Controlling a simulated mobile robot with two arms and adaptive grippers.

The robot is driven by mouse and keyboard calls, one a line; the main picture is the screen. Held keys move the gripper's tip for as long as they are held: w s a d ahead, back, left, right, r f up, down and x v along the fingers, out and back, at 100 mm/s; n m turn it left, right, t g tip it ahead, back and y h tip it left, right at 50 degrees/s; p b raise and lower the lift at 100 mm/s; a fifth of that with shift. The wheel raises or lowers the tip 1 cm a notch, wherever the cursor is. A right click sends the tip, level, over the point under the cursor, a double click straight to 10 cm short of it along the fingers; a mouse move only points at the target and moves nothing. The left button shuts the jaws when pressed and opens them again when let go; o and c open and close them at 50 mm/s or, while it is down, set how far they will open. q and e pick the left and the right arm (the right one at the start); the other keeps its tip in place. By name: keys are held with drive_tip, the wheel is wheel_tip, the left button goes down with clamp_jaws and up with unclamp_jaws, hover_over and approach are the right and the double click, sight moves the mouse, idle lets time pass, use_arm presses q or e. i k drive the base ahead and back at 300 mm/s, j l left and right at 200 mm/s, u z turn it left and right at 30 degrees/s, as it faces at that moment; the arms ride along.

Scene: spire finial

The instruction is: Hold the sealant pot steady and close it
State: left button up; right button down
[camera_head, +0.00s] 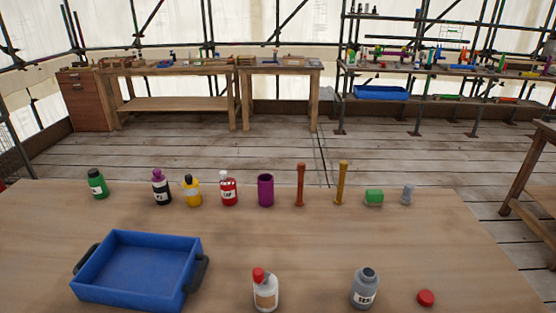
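A grey pot (365,289) stands upright near the front of the table, right of centre. Its label is partly readable and seems to begin with "SE". Its neck looks dark and has no red cap on it. A small red cap (426,298) lies on the table to the right of the pot, apart from it. Neither of my grippers shows in the head view.
A blue tray (84,278) with dark handles stands at the front left. A white bottle with a red top (265,290) stands left of the pot. Mid-table is clear.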

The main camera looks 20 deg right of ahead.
sight(366, 280)
drive_tip(key=z, duration=1.2)
